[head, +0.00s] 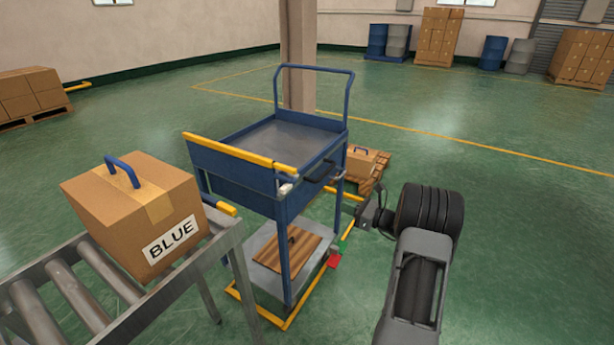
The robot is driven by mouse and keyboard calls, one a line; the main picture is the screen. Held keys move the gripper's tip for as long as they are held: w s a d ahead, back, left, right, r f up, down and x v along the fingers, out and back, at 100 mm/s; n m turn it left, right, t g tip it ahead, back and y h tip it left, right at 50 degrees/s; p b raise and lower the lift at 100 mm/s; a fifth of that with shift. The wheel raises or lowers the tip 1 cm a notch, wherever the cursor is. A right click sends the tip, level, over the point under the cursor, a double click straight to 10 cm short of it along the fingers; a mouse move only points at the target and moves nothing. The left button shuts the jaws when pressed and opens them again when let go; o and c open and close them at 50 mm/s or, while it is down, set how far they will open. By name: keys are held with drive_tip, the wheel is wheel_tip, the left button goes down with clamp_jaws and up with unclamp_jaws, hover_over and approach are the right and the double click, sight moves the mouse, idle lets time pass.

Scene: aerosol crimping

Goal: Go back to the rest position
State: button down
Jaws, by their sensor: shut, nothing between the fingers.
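My arm reaches in from the lower right. My gripper (374,212), dark and small in the head view, is at its end, to the right of the blue cart (232,181). It is shut and empty. Its fingertips are hard to make out against the cart's frame and the floor. A cardboard box labelled BLUE (135,215), with a blue handle, sits on the roller conveyor (62,272) at the left, well apart from my gripper.
The cart's top tray is empty. A brown wooden board lies on its lower shelf (262,284). Behind the cart, a smaller handled box (366,163) sits on a pallet. A pillar (298,60) stands behind. Open green floor (520,240) lies to the right.

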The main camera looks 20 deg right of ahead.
drive_tip(key=shift+s+d+f, duration=0.1)
drive_tip(key=shift+d, duration=0.05)
drive_tip(key=s+a+f+n+g+p, duration=0.2)
drive_tip(key=s+a+f+n+g, duration=0.1)
drive_tip(key=s+a+n+g, duration=0.45)
drive_tip(key=s+a+r+n+g+h+p, duration=0.3)
drive_tip(key=s+a+r+n+g+p, duration=0.15)
drive_tip(key=s+r+n, duration=0.2)
drive_tip(key=s+a+r+n+h+p, duration=0.2)
drive_tip(key=r+p, duration=0.4)
drive_tip(key=r, duration=0.3)
drive_tip(key=s+a+r+n+t+h+p, duration=0.1)
drive_tip(key=s+a+r+n+h+p, duration=0.2)
drive_tip(key=r, duration=0.7)
drive_tip(key=s+a+r+n+h+p, duration=0.3)
drive_tip(key=s+r+n+p, duration=0.3)
drive_tip(key=r+n+p, duration=0.3)
drive_tip(key=shift+s+a+r, duration=0.15)
drive_tip(key=shift+a+r, duration=0.1)
drive_tip(key=shift+r, duration=0.35)
